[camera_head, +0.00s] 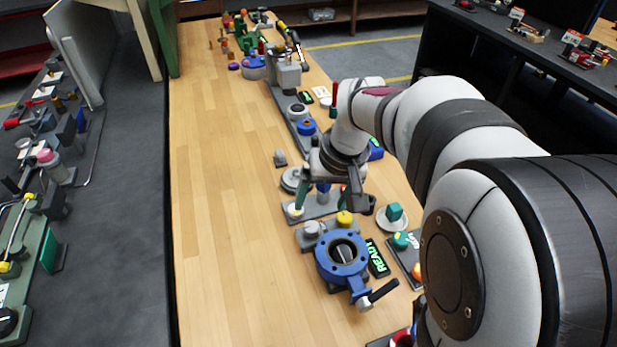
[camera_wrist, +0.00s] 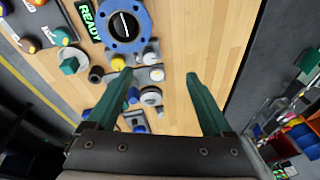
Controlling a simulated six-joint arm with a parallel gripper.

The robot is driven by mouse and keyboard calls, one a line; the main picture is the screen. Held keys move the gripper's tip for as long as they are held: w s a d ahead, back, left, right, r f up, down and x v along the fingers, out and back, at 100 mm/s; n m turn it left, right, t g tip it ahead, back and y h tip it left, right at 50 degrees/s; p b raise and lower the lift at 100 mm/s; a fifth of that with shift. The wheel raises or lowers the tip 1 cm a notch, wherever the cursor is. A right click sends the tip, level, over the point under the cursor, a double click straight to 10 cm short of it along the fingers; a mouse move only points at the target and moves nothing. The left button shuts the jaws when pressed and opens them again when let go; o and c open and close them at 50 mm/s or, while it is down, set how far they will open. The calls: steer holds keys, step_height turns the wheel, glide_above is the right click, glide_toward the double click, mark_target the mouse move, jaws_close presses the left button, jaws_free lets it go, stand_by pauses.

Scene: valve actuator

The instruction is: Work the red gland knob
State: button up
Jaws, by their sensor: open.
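A blue flanged valve body (camera_head: 342,256) with a round bore stands on a grey base on the wooden table. It also shows at the top of the wrist view (camera_wrist: 124,24). A yellow knob (camera_head: 345,218) and a grey knob (camera_head: 311,229) sit beside it on the base. I cannot make out with certainty a red gland knob on the valve. My gripper (camera_head: 321,207) is open, its green fingers pointing down behind the valve in the head view. In the wrist view my gripper (camera_wrist: 160,74) has its fingers wide apart, with nothing held between them.
A lit READY sign (camera_head: 377,258) lies right of the valve. Right of that is a dark control panel (camera_head: 404,262) with a green-yellow knob and an orange-red button. A green block (camera_head: 394,211) sits on a round plate. Several fixtures line the far table. The table's left half is clear.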

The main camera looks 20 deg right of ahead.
steer(key=shift+s+a, duration=0.3)
steer(key=shift+s, duration=0.1)
steer(key=w+d+f+n+t, duration=0.1)
steer(key=w+d+f+n, duration=0.25)
steer(key=w+d, duration=0.45)
steer(key=w+d+f+n+t, duration=0.15)
steer(key=w+d+f, duration=0.35)
steer(key=d, duration=0.5)
steer(key=shift+g, duration=0.45)
steer(key=x, duration=0.7)
steer(key=w+x, duration=0.1)
steer(key=x, duration=0.6)
steer(key=shift+w+d+r, duration=0.15)
steer(key=shift+w, duration=0.05)
jaws_close()
